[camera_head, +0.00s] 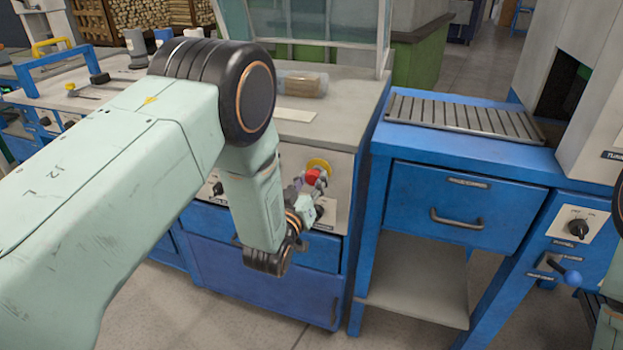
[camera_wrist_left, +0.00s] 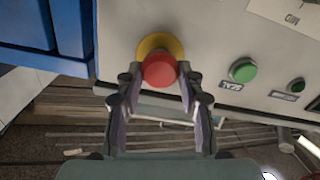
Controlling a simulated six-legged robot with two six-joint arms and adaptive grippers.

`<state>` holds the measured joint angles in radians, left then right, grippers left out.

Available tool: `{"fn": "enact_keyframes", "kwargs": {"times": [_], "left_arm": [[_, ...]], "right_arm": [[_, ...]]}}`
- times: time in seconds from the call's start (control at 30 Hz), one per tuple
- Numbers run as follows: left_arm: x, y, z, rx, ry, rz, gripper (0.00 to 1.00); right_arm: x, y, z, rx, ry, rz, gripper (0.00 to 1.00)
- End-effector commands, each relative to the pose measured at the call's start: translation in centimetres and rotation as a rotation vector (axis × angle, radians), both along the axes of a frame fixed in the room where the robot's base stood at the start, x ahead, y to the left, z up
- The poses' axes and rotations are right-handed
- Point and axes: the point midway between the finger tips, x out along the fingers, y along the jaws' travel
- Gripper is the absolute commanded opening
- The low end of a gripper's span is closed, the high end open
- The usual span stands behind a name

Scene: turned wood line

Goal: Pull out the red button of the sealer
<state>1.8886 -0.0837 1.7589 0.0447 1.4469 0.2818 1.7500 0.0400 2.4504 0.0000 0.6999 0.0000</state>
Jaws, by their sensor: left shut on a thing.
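The red button (camera_head: 313,177) sits on a yellow round base (camera_head: 319,165) on the sealer's pale front panel (camera_head: 340,190). My left gripper (camera_head: 310,185) is at the button, its arm coming in from the left. In the left wrist view the red button (camera_wrist_left: 159,70) shows between the two fingertips of my left gripper (camera_wrist_left: 158,78), in front of the yellow base (camera_wrist_left: 160,44). The fingers are shut on the button from both sides. My right gripper is not in view.
A blue cabinet with a drawer (camera_head: 466,205) and a slatted rack (camera_head: 460,114) stands to the right. A wrapped brown piece (camera_head: 301,84) lies on the sealer's top.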

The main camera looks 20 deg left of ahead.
Motion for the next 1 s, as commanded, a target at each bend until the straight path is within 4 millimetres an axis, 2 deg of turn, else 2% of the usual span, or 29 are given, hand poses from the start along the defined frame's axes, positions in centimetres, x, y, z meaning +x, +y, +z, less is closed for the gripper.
{"fn": "enact_keyframes", "kwargs": {"times": [0.17, 0.2, 0.43, 0.77, 0.87, 1.0], "left_arm": [[-0.2, 0.1, -0.5, 0.0, 0.011, 0.002, 0.0], [-0.2, 0.0, -0.5, 0.0, 0.012, 0.002, 0.4], [0.0, 0.0, -0.4, 0.0, 0.009, 0.002, 0.59], [-0.1, 0.0, -0.3, 0.0, 0.007, 0.001, 0.61], [-0.7, 0.0, -0.3, 0.0, 0.008, 0.001, 0.61], [-2.7, 0.1, -0.4, 0.0, 0.011, 0.001, 0.61]], "right_arm": [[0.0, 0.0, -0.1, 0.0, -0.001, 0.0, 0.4], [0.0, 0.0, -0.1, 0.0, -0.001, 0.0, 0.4], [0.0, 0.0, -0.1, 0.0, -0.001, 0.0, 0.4], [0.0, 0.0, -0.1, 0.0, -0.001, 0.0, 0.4], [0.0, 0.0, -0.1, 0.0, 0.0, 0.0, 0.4], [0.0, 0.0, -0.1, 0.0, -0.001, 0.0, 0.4]]}}
